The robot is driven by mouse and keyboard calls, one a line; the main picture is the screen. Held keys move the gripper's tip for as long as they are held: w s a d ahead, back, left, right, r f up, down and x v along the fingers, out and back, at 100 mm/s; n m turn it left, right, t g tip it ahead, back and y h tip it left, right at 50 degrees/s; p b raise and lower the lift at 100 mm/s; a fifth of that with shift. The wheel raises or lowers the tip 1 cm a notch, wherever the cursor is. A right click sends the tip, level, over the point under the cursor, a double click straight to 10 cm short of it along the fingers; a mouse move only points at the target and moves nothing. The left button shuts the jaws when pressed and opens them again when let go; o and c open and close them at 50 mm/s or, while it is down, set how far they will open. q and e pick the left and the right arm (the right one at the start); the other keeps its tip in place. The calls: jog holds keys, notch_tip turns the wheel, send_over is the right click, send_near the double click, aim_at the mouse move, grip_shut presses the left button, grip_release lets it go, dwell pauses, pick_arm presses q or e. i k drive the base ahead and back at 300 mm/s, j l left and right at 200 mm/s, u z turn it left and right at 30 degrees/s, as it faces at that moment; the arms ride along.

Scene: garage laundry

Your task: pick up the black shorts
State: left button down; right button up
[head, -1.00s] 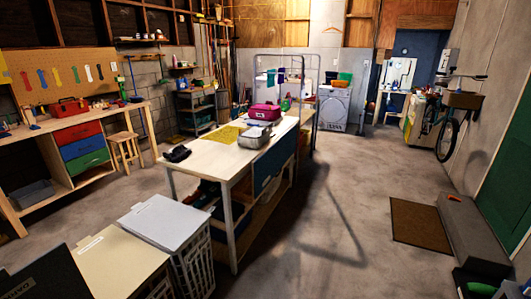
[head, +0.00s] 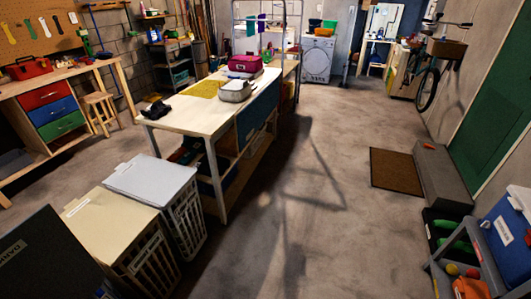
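A small black bundle (head: 157,109) lies on the near left corner of the pale wooden table (head: 190,118). It looks like dark cloth and may be the black shorts, but it is too small to tell for sure. Neither of my grippers is in the head view.
Lidded hampers, one grey (head: 152,176), one cream (head: 108,218) and one black (head: 45,258), stand before the table at the lower left. A cart with a blue cooler (head: 508,230) stands at the lower right. A brown mat (head: 396,171) lies beside a grey step (head: 440,178). The middle floor is clear.

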aim_at(158, 108)
jog(key=i+l, duration=0.15)
jog(key=i, duration=0.2)
jog(key=i+l+u, duration=0.1)
jog(key=i, duration=0.3)
jog(key=i+l+u, duration=0.1)
jog(key=i+l, duration=0.2)
jog(key=i, duration=0.05)
